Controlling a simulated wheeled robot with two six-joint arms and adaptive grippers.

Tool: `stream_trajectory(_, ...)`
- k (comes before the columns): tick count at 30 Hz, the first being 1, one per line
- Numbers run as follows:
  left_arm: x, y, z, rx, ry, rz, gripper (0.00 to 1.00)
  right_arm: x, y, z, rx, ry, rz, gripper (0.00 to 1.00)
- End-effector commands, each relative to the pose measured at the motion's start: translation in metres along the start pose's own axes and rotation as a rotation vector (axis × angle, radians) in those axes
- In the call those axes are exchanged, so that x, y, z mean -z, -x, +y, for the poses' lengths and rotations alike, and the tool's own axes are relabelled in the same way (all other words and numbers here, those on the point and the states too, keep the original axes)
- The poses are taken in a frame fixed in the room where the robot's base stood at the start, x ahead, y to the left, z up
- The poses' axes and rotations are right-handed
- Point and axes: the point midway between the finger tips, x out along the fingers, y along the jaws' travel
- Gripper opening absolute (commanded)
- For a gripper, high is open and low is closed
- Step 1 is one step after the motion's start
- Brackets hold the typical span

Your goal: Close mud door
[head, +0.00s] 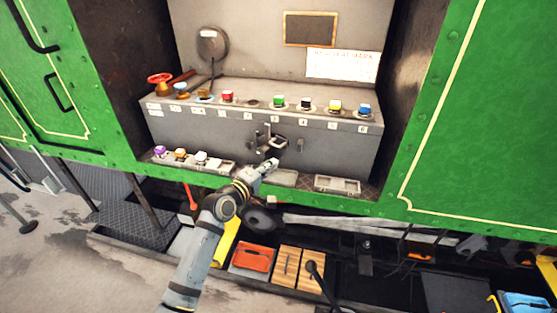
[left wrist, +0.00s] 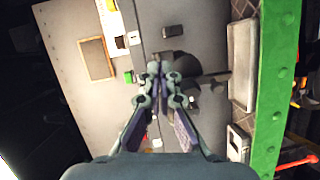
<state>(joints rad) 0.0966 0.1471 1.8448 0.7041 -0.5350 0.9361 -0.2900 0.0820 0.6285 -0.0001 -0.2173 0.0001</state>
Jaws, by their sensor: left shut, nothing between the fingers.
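A small dark metal fitting with a latch and bracket (head: 274,142) is on the front face of the grey cabinet (head: 340,150), and is probably the mud door. How far it stands open is too small to tell. In the left wrist view a dark rounded piece (left wrist: 186,64) shows just behind my fingers, partly hidden by them. My left gripper (head: 270,164) is shut and empty, just below and in front of the fitting. It also shows in the left wrist view (left wrist: 158,70), fingertips together. I cannot tell whether it touches the fitting. My right gripper is out of view.
Several coloured blocks (head: 279,101) stand on the cabinet's top ledge, and more (head: 180,154) on the lower shelf at left. A shallow metal tray (head: 338,184) is at the lower right. Green side panels (head: 480,120) flank the recess.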

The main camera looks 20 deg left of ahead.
Motion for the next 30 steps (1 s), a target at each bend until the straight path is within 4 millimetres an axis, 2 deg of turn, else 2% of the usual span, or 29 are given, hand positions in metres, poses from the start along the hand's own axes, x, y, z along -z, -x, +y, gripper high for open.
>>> stream_trajectory(1,0.019,0.012,0.010,0.037,-0.058,-0.005,0.00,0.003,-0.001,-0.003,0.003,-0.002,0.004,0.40)
stream_trajectory(3,0.038,0.027,0.020,0.101,-0.107,-0.002,0.00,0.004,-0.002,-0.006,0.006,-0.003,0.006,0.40)
stream_trajectory(6,0.058,0.045,0.032,0.174,-0.153,0.021,0.00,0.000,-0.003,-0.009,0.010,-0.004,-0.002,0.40)
stream_trajectory(9,0.068,0.055,0.038,0.212,-0.173,0.041,0.00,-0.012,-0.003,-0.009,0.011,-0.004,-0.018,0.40)
stream_trajectory(14,0.070,0.056,0.040,0.221,-0.172,0.047,0.00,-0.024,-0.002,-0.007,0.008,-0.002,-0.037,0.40)
stream_trajectory(17,0.071,0.049,0.039,0.220,-0.167,0.048,0.00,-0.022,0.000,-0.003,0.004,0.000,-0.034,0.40)
stream_trajectory(20,0.071,0.034,0.037,0.219,-0.163,0.047,0.00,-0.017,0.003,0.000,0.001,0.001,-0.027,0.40)
stream_trajectory(30,0.075,-0.038,0.022,0.219,-0.166,0.045,0.00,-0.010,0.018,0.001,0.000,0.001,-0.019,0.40)
